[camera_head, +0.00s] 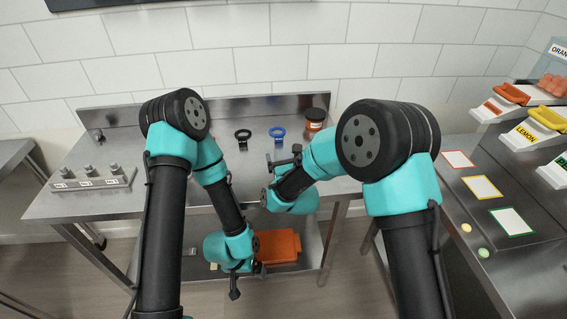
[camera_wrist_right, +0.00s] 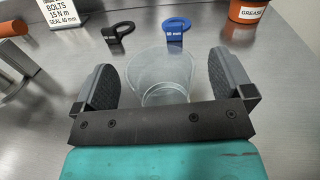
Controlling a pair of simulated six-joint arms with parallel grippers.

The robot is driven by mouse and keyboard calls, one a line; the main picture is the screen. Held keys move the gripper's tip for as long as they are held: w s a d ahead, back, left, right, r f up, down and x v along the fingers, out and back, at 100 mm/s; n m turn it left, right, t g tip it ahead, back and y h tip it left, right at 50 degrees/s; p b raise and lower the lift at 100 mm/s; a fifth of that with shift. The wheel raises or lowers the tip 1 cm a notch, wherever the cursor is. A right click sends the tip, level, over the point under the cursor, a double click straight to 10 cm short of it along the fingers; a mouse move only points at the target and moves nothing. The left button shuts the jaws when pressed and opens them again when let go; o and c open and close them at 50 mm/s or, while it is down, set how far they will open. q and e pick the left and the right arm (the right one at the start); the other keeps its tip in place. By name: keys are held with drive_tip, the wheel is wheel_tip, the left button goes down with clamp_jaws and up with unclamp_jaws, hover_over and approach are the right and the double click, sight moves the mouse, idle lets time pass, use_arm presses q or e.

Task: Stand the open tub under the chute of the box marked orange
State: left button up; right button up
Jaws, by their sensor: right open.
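A clear open tub (camera_wrist_right: 162,75) stands upright on the steel table in the right wrist view, between the spread fingers of my right gripper (camera_wrist_right: 160,88), with gaps at both sides. In the head view my right gripper (camera_head: 283,160) is over the table; I cannot make out the tub there. My left gripper (camera_head: 234,290) hangs low beside the table front; its jaws are too small to judge. At far right, a cut-off sign reading "ORAN" (camera_head: 560,50) is above a white box (camera_head: 491,109) with an orange chute (camera_head: 512,94); its front label is unreadable.
Black (camera_head: 243,136) and blue (camera_head: 277,133) rings and a grease pot (camera_head: 315,118) are behind the gripper. A lemon box (camera_head: 530,135) and coloured-edge cards (camera_head: 482,187) are on the right counter. A bolt block (camera_head: 93,180) is left; an orange bin (camera_head: 280,248) is below.

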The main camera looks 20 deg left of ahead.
drive_tip(key=shift+w+a, duration=0.35)
drive_tip(key=shift+w, duration=0.25)
drive_tip(key=shift+c, duration=0.5)
drive_tip(key=c, duration=0.9)
